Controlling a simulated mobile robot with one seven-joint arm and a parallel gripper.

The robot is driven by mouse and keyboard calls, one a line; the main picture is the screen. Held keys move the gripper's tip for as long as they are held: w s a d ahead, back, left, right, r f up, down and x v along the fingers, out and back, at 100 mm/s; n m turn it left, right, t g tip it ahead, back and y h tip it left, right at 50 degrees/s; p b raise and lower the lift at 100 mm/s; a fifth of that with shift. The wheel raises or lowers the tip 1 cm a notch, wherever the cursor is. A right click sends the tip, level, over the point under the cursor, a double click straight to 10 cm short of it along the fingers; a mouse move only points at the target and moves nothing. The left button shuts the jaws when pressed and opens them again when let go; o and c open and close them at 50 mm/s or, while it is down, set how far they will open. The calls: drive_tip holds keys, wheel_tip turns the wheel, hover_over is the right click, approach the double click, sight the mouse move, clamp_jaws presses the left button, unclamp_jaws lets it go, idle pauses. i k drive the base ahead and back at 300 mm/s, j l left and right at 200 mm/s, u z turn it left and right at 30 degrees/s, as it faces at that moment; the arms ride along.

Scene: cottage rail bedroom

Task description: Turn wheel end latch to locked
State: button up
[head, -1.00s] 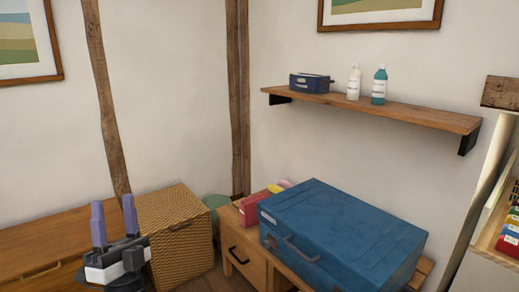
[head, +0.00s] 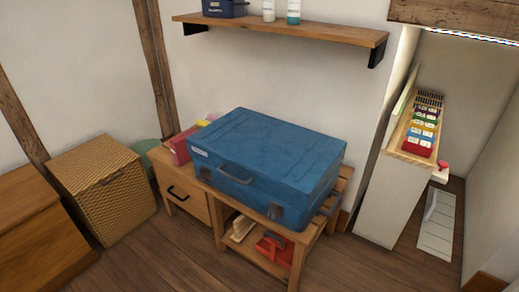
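A blue suitcase (head: 275,150) lies flat and closed on a wooden bench. Its front side carries a dark handle (head: 235,176) and a small dark latch (head: 275,211) near the right front corner. Another small dark latch (head: 205,173) seems to sit left of the handle. Wheels are not clearly visible, so I cannot tell which end is the wheel end. The latches are too small to tell locked from unlocked. My gripper is not in view now.
The wooden bench (head: 187,205) has a drawer at left and an open lower shelf with a red item (head: 273,248). A wicker basket (head: 103,190) stands left. A narrow white cabinet (head: 388,205) with coloured boxes stands right. The wood floor in front is clear.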

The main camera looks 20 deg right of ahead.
sight(202, 176)
drive_tip(key=i+l, duration=0.15)
drive_tip(key=i, duration=0.4)
drive_tip(key=i+l, duration=0.1)
drive_tip(key=i, duration=0.45)
drive_tip(key=u, duration=0.05)
